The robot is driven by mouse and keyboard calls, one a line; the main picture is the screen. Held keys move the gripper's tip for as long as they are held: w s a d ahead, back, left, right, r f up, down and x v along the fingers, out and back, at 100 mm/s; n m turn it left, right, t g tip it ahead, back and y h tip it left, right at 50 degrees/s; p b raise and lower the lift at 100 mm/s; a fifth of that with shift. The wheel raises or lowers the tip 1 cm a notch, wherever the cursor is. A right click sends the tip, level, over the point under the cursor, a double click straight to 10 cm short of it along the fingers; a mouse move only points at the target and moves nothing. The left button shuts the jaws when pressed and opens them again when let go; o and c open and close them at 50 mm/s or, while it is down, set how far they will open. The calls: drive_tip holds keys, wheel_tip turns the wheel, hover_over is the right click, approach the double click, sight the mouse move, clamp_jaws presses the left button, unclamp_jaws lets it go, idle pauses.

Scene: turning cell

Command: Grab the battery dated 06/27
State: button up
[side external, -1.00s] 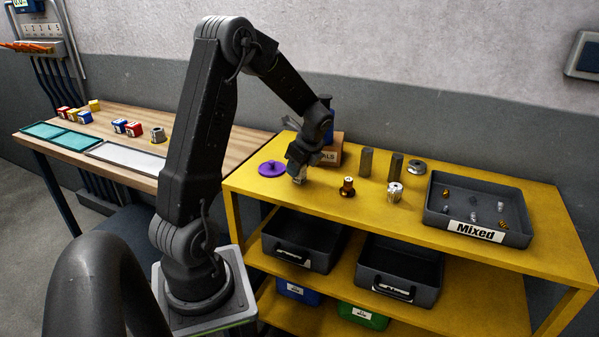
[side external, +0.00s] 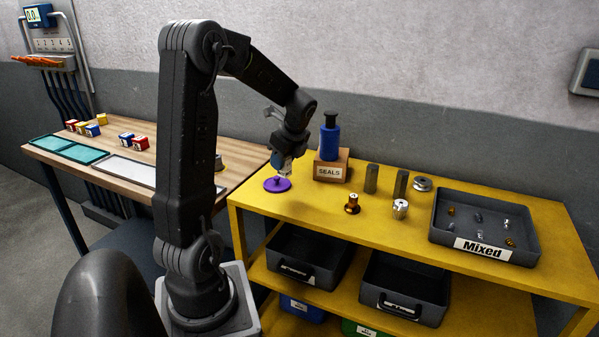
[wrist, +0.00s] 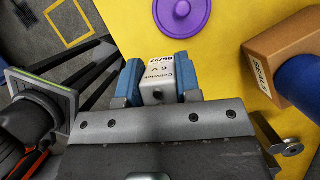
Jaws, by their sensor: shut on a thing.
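A small white battery (wrist: 158,72) shows in the wrist view, with print that reads a brand name, 6 V and 06/27. My gripper (wrist: 160,86) is shut on it, one blue finger pad at each side. In the side external view my gripper (side external: 283,163) holds the battery just above the yellow bench, over the far side of a purple lid (side external: 277,184). The battery is small there and its print cannot be read.
A box marked SEALS (side external: 331,171) with a blue bottle (side external: 330,141) stands close right of my gripper. Metal cylinders, a brass fitting (side external: 352,204) and a tray marked Mixed (side external: 480,248) are further right. A wooden table (side external: 150,155) with coloured blocks is left.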

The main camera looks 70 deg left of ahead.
drive_tip(key=s+a+r, duration=0.1)
drive_tip(key=s+r, duration=0.2)
drive_tip(key=s, duration=0.3)
drive_tip(key=shift+a+r, duration=0.35)
drive_tip(key=shift+a, duration=0.05)
